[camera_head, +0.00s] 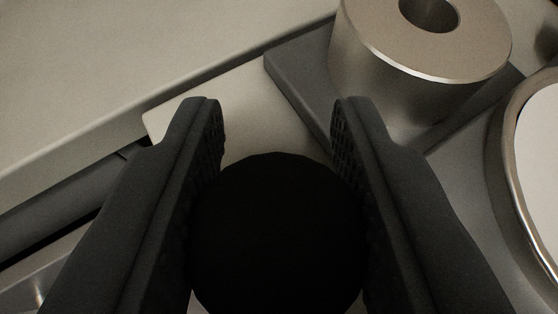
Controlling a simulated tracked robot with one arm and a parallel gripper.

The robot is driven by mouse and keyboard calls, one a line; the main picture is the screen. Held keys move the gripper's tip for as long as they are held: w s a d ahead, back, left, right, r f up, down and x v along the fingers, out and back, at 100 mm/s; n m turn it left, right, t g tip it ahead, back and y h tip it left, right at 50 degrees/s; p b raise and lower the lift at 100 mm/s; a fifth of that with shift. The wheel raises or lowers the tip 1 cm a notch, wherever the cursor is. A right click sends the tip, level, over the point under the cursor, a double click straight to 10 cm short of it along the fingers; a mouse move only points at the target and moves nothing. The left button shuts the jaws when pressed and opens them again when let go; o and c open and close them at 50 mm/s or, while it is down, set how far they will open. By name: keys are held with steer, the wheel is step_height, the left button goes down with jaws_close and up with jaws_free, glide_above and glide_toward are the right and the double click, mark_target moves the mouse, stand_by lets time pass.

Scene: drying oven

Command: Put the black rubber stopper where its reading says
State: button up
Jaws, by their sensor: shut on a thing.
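The black rubber stopper (278,235) is a dark round shape at the bottom middle of the head camera view. My gripper (278,125) is shut on it, with one dark finger pressed to its left side and one to its right. The fingertips reach past the stopper, over a pale surface. The stopper's underside is hidden, and I cannot tell how high it is held. No reading is visible.
A metal cylinder (395,55) with a hole in its top stands on a dark grey plate (300,85) at the upper right. A metal-rimmed round white disc (540,150) is at the right edge. A pale ledge (110,70) runs along the upper left.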

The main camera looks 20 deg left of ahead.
steer(key=shift+f+b, duration=0.3)
steer(key=shift+f, duration=0.3)
steer(key=o, duration=0.7)
steer(key=shift+o, duration=0.2)
steer(key=shift+r+p, duration=0.35)
steer(key=shift+r, duration=0.25)
steer(key=v, duration=1.2)
